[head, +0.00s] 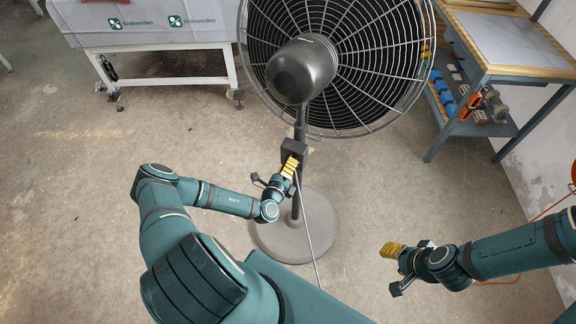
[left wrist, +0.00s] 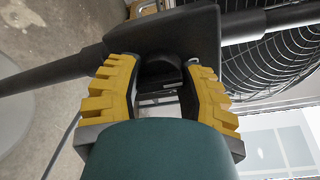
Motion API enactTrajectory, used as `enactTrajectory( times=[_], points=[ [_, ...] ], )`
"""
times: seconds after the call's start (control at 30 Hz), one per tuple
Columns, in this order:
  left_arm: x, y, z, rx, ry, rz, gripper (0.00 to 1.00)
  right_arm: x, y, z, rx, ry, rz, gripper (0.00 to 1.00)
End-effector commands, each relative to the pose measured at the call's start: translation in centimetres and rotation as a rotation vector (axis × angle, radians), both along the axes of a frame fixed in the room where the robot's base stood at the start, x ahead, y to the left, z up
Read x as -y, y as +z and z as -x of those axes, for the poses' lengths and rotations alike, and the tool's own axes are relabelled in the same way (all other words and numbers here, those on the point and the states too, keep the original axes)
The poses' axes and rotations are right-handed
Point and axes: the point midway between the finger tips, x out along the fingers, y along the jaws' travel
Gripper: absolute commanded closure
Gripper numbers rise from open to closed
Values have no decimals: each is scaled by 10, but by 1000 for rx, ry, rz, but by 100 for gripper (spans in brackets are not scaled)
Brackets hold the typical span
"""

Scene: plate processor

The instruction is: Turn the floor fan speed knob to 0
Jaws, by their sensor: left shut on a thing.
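The floor fan (head: 303,68) stands upright on a round grey base (head: 310,235), with a dark control box (head: 294,147) on its pole. My left gripper (head: 291,162) is at the front of this box. In the left wrist view, the dark speed knob (left wrist: 160,72) sits between the yellow fingers of my left gripper (left wrist: 162,75), which is shut on it. In the head view the knob is hidden by the fingers. No dial marks can be read. My right gripper (head: 391,251) is well away from the fan, low on the right; its finger gap is unclear.
A cable (head: 304,225) hangs down past the fan base. A workbench (head: 510,60) with a lower shelf of tools stands at the right. A white-covered table (head: 150,35) is at the back left. The floor in between is clear.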

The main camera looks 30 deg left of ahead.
Motion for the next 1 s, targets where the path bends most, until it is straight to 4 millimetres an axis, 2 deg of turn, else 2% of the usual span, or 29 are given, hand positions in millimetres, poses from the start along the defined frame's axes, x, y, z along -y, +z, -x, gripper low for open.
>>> enactTrajectory(
  times=[0.17,0.2,0.27,0.67,0.77,1.0],
  points=[
    [2,3,-2,8,-3,1,95,0,0,0,0,0,0,53],
    [2,3,-2,8,-3,1,50,0,0,0,0,0,0,53],
    [1,3,-2,7,-3,1,29,0,0,0,0,0,0,53],
    [1,1,4,1,0,-1,27,0,0,0,0,0,0,53],
    [3,1,15,0,-1,-1,27,0,0,0,0,0,0,53],
    [12,5,62,0,0,2,27,0,0,0,0,0,0,53]
  ],
)
